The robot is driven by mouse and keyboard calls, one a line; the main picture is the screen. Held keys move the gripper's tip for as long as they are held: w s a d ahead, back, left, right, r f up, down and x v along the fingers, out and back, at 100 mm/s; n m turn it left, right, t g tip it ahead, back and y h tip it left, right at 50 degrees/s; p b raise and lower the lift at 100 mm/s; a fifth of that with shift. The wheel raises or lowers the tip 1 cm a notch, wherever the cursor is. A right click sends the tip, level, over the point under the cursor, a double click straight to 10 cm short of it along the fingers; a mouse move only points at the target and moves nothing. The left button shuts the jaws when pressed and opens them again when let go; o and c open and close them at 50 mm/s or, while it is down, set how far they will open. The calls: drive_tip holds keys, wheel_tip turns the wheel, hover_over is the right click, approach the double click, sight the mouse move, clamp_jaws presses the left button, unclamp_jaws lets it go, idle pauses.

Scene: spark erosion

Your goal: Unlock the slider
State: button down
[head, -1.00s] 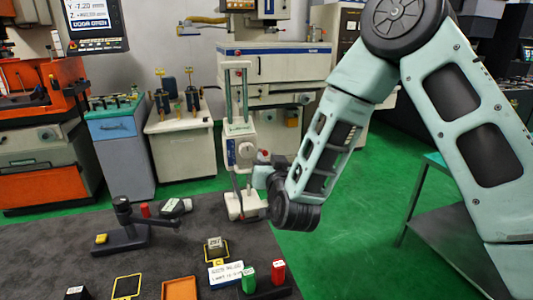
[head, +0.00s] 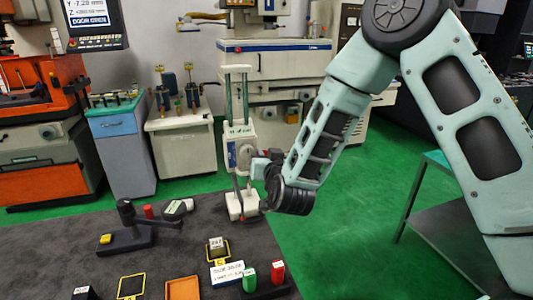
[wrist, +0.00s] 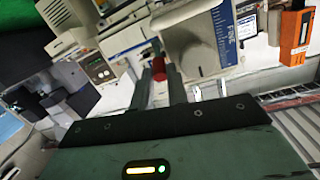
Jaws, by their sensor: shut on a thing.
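The height gauge (head: 240,204) stands upright at the far edge of the dark table, with two pale columns (head: 245,95). My gripper (head: 262,166) is at the slider's right side, partly hidden by my own wrist. In the wrist view, my gripper (wrist: 160,76) has its two dark fingers closed on a small red knob (wrist: 158,66). The slider's face and a scale with a blue label (wrist: 222,22) show beyond the fingers.

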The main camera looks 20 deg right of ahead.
drive_tip(key=r+g+p, duration=0.2)
drive_tip(key=p, duration=0.1)
drive_tip(key=shift+w+r+p, duration=0.1)
drive_tip(key=shift+w+p, duration=0.2)
drive_tip(key=shift+w, duration=0.1)
drive_tip(key=shift+w+g+p, duration=0.15)
drive_tip(key=shift+g+p, duration=0.45)
drive_tip(key=c, duration=1.6)
unclamp_jaws()
drive_tip(key=shift+c, duration=0.2)
drive_tip(key=b+v, duration=0.7)
drive_tip(key=v, duration=1)
drive_tip(key=shift+d, duration=0.15)
